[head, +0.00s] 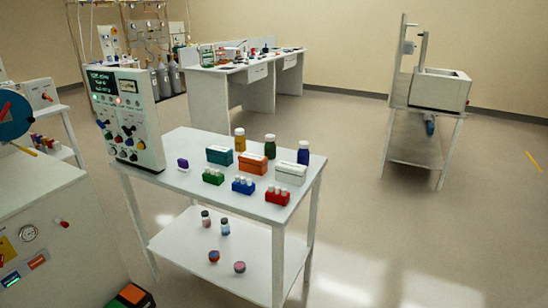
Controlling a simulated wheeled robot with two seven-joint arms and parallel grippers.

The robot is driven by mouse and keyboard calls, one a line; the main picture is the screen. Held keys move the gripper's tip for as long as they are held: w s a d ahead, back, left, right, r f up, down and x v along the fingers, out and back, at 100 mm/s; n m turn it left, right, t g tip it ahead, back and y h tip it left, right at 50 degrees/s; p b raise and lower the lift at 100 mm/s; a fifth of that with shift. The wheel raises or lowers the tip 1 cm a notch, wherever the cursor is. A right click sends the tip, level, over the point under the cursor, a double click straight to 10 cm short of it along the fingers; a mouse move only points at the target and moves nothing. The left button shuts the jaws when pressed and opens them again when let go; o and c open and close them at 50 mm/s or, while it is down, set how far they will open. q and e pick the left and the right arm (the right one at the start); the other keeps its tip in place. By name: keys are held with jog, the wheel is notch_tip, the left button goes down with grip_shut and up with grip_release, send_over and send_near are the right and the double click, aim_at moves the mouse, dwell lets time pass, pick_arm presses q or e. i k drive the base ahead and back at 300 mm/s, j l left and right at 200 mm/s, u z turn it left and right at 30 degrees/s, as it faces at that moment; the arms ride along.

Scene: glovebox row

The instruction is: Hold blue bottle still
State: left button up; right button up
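The blue bottle (303,153) stands upright at the right back of a white two-level table (188,196). It has a pale cap, and nothing touches it. A dark green bottle (270,147) and an amber bottle (240,140) stand in a row to its left. A white box (291,173) sits just in front of it and may hide a little of its base. Neither of my grippers shows in the head view.
On the table are an orange box (253,163), a teal box (219,155), small green, blue and red racks (278,195), and a control panel (125,122). Jars stand on its lower shelf. The floor on the right is open. A bench (245,72) stands behind.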

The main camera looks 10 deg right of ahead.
aim_at(303, 156)
jog(key=i+l+u, duration=0.15)
jog(key=l+u, duration=0.15)
jog(key=i+l+u, duration=0.25)
jog(key=l+u, duration=0.3)
